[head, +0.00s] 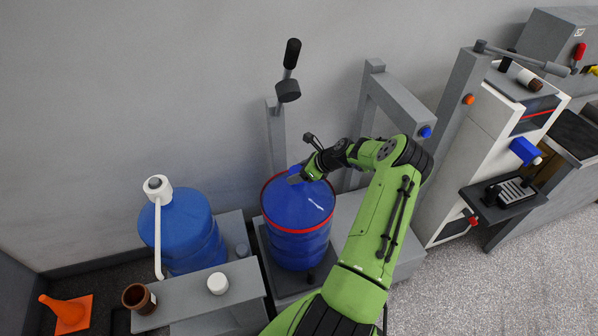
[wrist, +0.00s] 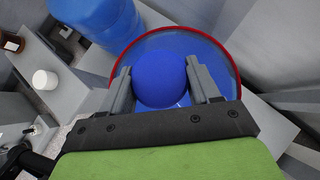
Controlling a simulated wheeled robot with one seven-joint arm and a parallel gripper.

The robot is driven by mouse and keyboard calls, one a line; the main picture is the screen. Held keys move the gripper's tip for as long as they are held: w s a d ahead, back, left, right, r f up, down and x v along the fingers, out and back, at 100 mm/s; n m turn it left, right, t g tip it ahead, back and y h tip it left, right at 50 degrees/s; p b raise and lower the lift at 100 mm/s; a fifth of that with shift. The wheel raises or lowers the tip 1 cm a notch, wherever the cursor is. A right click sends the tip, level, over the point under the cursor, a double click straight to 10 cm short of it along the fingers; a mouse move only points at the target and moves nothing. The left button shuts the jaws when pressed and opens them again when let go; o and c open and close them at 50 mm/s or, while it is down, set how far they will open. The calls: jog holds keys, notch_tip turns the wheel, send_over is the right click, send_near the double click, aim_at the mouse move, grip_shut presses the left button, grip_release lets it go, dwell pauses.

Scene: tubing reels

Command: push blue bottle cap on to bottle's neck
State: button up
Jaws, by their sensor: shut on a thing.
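The round blue cap (wrist: 160,82) sits between the two grey fingers of my gripper (wrist: 160,76) in the wrist view. My gripper is shut on it. The large blue bottle (head: 298,240), with a red ring around its top edge, stands upright below my gripper (head: 303,174) in the head view. Its top also shows around the cap in the wrist view (wrist: 215,58). My gripper is over the middle of the bottle's top. The neck is hidden by the cap and gripper, so I cannot tell whether they touch.
Another blue bottle (head: 190,235) with a white pump (head: 158,190) stands to the left. A grey bench (head: 190,300) in front holds a white tub (head: 217,283) and a brown jar (head: 138,298). A grey post with a lever (head: 278,140) rises behind; a machine (head: 490,130) stands right.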

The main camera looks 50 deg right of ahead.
jog(key=o, duration=1.1)
jog(key=shift+r, duration=0.1)
jog(key=p+v, duration=0.2)
jog(key=v, duration=1.3)
jog(key=shift+s+r, duration=0.25)
